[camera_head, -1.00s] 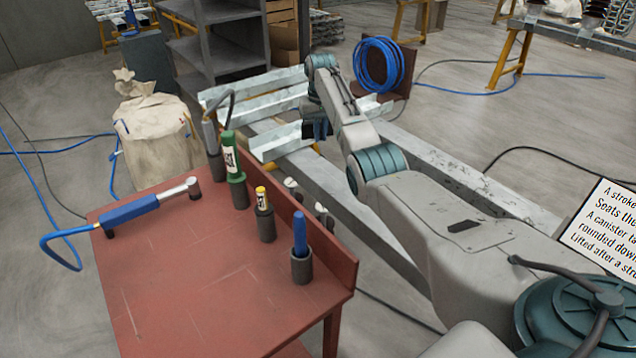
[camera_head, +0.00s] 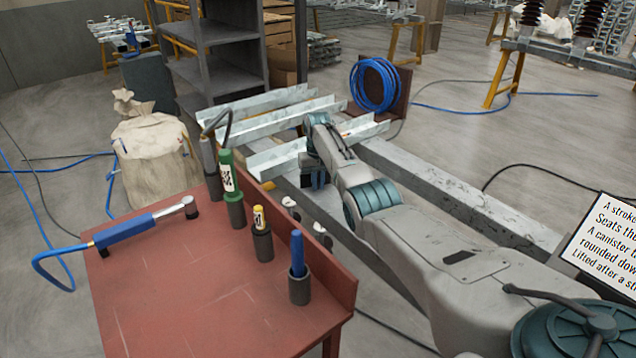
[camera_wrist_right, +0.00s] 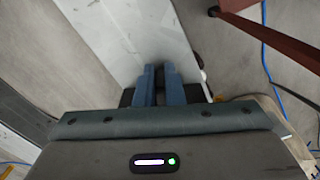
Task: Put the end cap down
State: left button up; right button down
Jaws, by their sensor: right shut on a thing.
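My right gripper (camera_head: 313,182) is low beside the near end of the closest galvanised channel (camera_head: 285,158), over the grey steel beam. Its two blue fingers also show in the right wrist view (camera_wrist_right: 159,78), close together with a narrow gap between the tips. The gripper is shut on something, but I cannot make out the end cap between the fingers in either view. In the wrist view the fingertips are over a pale metal surface (camera_wrist_right: 110,35). I cannot tell whether the held thing touches it. My left gripper is not in view.
A red table (camera_head: 190,290) at the front left carries a blue-handled tool (camera_head: 130,228) and several holders with tubes along its raised edge. White-tipped parts (camera_head: 290,207) are on that edge's far side. A blue hose coil (camera_head: 376,85) stands behind my arm.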

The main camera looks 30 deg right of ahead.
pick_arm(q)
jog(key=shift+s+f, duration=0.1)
pick_arm(e)
jog(key=c, duration=1.9)
grip_release()
jog(key=o, duration=0.4)
jog(key=shift+c, duration=0.2)
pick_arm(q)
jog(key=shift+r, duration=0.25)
